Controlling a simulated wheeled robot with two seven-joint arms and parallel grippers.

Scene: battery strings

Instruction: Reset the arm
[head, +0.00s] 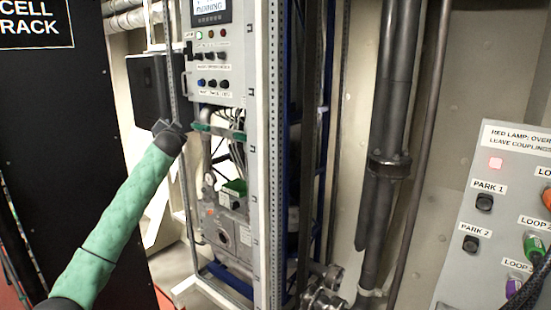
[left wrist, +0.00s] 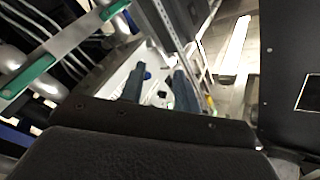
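My left arm (head: 128,217), in a green sleeve, reaches up from the lower left in the head view. Its dark gripper (head: 172,127) is in front of the open equipment cabinet, just left of a bar with green ends (head: 218,131). In the left wrist view the two fingers (left wrist: 160,88) stand apart with nothing seen between them, so the gripper is open. The bar also shows in the left wrist view (left wrist: 62,48), to the left of the fingers and not between them. My right gripper is in neither view.
A control panel (head: 212,68) with knobs and a small screen tops the cabinet. A black rack (head: 50,120) stands at the left. Thick dark pipes (head: 388,120) run at centre right.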

